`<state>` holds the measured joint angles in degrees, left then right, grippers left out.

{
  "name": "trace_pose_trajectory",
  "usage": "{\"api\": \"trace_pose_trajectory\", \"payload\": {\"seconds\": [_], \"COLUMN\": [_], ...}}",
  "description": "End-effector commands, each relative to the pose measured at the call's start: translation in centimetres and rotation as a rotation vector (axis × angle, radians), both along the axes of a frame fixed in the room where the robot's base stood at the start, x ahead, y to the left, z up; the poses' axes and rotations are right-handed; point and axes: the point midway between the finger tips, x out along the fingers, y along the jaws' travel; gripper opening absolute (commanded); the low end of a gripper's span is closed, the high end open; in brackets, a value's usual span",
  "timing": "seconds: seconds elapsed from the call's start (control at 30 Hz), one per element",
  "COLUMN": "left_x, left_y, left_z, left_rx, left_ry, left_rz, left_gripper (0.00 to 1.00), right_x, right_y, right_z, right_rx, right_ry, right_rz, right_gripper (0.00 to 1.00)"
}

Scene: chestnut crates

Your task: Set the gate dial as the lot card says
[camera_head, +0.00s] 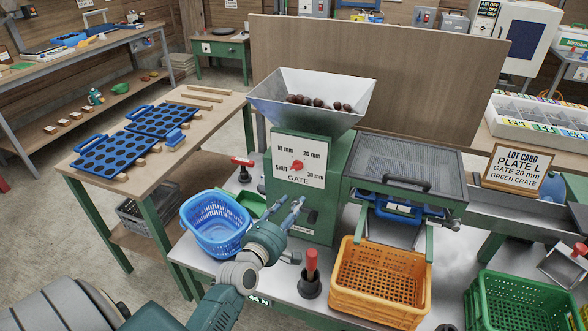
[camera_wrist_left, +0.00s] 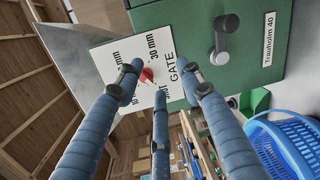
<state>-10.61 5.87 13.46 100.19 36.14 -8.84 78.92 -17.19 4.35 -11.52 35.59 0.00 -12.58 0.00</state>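The gate dial (camera_head: 297,166) is a red knob on a white plate (camera_head: 312,178) on the front of the green hopper machine (camera_head: 327,207). The plate is marked 10 mm, 20 mm, 30 mm and SHUT. I cannot tell for sure which mark the knob points at. The lot card (camera_head: 520,168) reads PLATE L, GATE 20 mm, GREEN CRATE. My left gripper (camera_head: 284,204) is open and empty, below and in front of the dial. In the left wrist view its fingers (camera_wrist_left: 165,80) spread before the red knob (camera_wrist_left: 147,75), partly covering the labels. My right gripper is out of view.
Chestnuts (camera_head: 320,102) lie in the hopper (camera_head: 268,92). A blue basket (camera_head: 215,224) stands left of my gripper. An orange crate (camera_head: 380,280) and a green crate (camera_head: 525,303) stand to the right.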

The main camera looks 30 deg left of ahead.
Motion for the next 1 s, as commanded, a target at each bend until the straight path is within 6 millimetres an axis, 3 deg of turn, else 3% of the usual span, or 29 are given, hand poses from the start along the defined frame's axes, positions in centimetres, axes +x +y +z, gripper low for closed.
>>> {"api": "trace_pose_trajectory", "payload": {"seconds": [0.1,0.2,0.37,0.7,1.0], "left_x": [0.5,1.0,3.1,9.1,11.0], "left_y": [3.0,4.0,4.6,6.0,6.5], "left_z": [2.6,3.5,3.7,3.5,3.4], "left_rx": [-0.148,-0.196,-0.202,-0.198,-0.198], "left_ry": [-0.116,-0.156,-0.161,-0.157,-0.156], "left_rz": [0.084,0.109,0.111,0.11,0.11], "left_gripper": [0.38,0.38,0.38,0.38,0.38], "right_x": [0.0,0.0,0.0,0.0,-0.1], "right_y": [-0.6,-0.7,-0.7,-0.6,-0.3], "right_z": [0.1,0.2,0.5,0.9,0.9], "right_rx": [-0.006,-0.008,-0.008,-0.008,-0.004], "right_ry": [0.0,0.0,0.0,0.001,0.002], "right_rz": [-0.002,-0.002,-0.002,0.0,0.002], "right_gripper": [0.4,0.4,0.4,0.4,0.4]}}
